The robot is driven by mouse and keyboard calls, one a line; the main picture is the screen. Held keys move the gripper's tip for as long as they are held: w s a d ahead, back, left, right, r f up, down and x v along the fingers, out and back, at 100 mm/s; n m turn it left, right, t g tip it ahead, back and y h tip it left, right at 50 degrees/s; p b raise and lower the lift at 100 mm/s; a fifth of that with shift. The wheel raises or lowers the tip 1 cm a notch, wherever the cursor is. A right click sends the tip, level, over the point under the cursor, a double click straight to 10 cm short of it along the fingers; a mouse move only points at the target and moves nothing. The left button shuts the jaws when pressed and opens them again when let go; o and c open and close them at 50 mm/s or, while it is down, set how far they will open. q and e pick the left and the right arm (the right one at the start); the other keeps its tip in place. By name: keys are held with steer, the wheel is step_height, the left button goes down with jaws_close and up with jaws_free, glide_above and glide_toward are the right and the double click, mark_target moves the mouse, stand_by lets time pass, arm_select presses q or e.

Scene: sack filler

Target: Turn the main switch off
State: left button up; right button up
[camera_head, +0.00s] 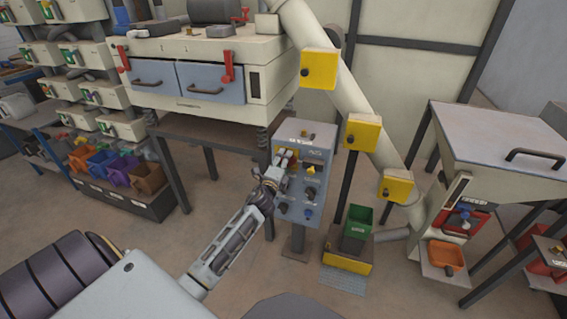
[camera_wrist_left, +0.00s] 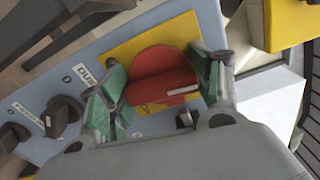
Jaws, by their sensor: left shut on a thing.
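The main switch in the left wrist view is a red rotary handle (camera_wrist_left: 155,84) on a yellow plate (camera_wrist_left: 142,48), with a white mark on its grip. It sits on the blue-grey control panel (camera_head: 318,160). My left gripper (camera_head: 280,163) is at the upper left of this panel and hides most of the switch in the head view. In the left wrist view its green-padded fingers (camera_wrist_left: 160,88) stand on either side of the red handle, shut on it. My right gripper is not in view.
Dark knobs (camera_wrist_left: 62,112) sit on the panel close beside the switch. A sloping pipe with yellow boxes (camera_head: 362,132) runs behind the panel. Bare floor lies left of the pedestal.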

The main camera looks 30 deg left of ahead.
arm_select(q)
steer(key=shift+f+n, duration=0.1)
steer(key=shift+n, duration=0.7)
steer(key=o, duration=1)
steer(key=shift+v, duration=6)
